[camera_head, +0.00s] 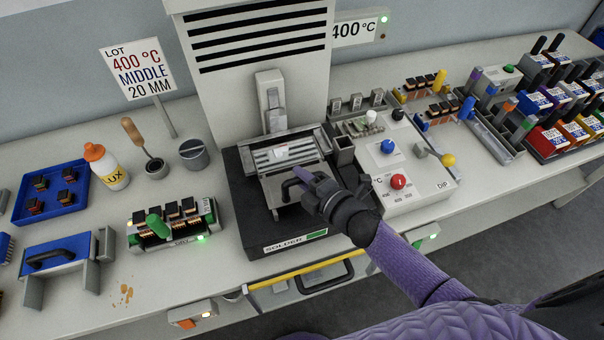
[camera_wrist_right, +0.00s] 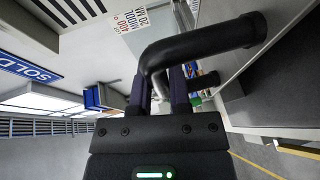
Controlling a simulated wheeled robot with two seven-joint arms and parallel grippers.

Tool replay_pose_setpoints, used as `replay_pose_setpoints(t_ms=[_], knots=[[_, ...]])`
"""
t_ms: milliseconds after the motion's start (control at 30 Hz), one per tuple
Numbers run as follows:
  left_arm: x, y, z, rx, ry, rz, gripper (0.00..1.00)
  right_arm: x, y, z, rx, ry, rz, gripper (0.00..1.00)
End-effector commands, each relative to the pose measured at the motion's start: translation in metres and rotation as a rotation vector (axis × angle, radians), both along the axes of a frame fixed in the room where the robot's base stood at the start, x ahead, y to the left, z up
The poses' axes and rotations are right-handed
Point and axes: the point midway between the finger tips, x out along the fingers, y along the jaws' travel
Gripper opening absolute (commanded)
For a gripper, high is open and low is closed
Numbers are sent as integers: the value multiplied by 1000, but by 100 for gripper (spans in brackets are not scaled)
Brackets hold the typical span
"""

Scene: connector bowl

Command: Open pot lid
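The solder pot stands in a black base (camera_head: 240,205) labelled SOLDER, under the tall grey hood. Its grey metal lid (camera_head: 272,190) faces the front, with a slatted part just behind it. A black bent handle (camera_head: 287,187) sits on the lid. My right gripper (camera_head: 302,178) is at this handle, and its hand hides the lid's right part. In the right wrist view the thick black handle (camera_wrist_right: 205,45) crosses at the fingertips. The two purple fingers are apart with a narrow gap. Whether they press on the handle is unclear. My left gripper is out of view.
A white control panel (camera_head: 420,190) with blue and red knobs stands right of the pot. A yellow-edged drawer (camera_head: 305,280) is below the base.

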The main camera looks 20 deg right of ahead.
Motion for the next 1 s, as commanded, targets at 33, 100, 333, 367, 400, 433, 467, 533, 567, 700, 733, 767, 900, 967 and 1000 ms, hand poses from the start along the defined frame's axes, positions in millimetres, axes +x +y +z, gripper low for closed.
replay_pose_setpoints(t_ms=[33, 100, 333, 367, 400, 433, 467, 533, 567, 700, 733, 767, 900, 967, 1000], knots=[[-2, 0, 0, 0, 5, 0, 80, 0, 0, 1, 0, -2, 0, 0], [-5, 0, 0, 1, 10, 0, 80, 0, 0, 1, 0, -2, 0, 0], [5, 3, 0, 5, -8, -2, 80, 0, 0, 1, 0, -2, 0, 31], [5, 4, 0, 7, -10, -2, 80, 0, 0, 1, 1, -2, 0, 38], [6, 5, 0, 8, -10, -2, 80, 0, 0, 1, 0, -2, 0, 46], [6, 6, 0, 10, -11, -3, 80, 0, 0, 1, 1, -2, 0, 52], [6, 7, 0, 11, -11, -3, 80, 0, 0, 1, 1, -2, 0, 58], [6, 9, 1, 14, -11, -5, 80, 1, 0, 1, 1, -3, 0, 58], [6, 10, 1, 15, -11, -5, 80, 1, 0, 1, 1, -3, 0, 58], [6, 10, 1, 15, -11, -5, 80, 1, 0, 1, 1, -3, 0, 58], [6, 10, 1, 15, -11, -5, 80, 0, 0, 1, 1, -3, 0, 58], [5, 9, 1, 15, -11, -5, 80, -1, -1, 2, 1, -3, 0, 58], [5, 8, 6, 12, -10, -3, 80, -21, -10, 6, -1, 0, -1, 58], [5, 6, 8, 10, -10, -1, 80, -35, -16, 8, 1, 0, -1, 58], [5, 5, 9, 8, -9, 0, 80, -44, -20, 10, 1, 0, 0, 58]])
